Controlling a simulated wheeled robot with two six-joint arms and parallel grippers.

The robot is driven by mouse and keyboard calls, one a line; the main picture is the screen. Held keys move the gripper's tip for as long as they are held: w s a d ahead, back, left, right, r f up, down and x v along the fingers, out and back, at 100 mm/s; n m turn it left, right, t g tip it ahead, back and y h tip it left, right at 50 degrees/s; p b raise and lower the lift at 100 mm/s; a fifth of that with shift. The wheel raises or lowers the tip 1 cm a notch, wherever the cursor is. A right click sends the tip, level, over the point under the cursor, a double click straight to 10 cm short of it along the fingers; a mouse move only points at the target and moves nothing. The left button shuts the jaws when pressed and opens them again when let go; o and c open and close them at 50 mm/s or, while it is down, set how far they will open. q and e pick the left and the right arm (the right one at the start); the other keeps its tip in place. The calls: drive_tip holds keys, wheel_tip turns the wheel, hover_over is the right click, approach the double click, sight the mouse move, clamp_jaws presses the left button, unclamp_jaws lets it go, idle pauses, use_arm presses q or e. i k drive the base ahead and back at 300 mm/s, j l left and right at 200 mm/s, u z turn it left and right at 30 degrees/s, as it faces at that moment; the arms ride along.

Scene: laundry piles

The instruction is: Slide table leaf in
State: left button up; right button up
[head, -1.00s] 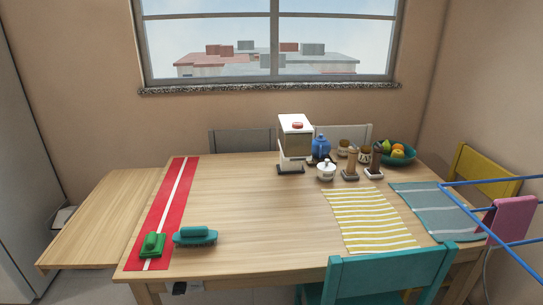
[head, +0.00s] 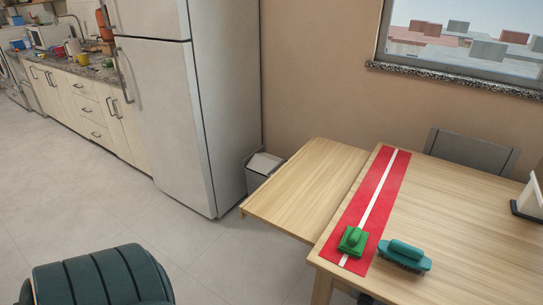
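The table leaf (head: 303,188) is a light wood panel sticking out from the left end of the wooden table (head: 459,228) in the head view. It looks slightly lower than the table top. A red runner (head: 382,191) with a white stripe lies across the table top along the end beside the leaf. A green block-shaped thing (head: 353,241) sits on the runner's near end. A teal brush (head: 404,256) lies just right of it. The leaf's surface is bare. Neither of my grippers is in view.
A tall grey fridge (head: 170,109) and a grey bin (head: 261,171) stand behind the leaf. A dark green padded seat (head: 94,278) is at the lower left. A grey chair (head: 470,152) is behind the table. The tiled floor (head: 209,258) left of the leaf is clear.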

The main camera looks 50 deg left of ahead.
sight(300, 201)
drive_tip(key=j, duration=3)
drive_tip(key=k+j, duration=0.65)
drive_tip(key=i+j+z, duration=0.05)
drive_tip(key=j, duration=0.1)
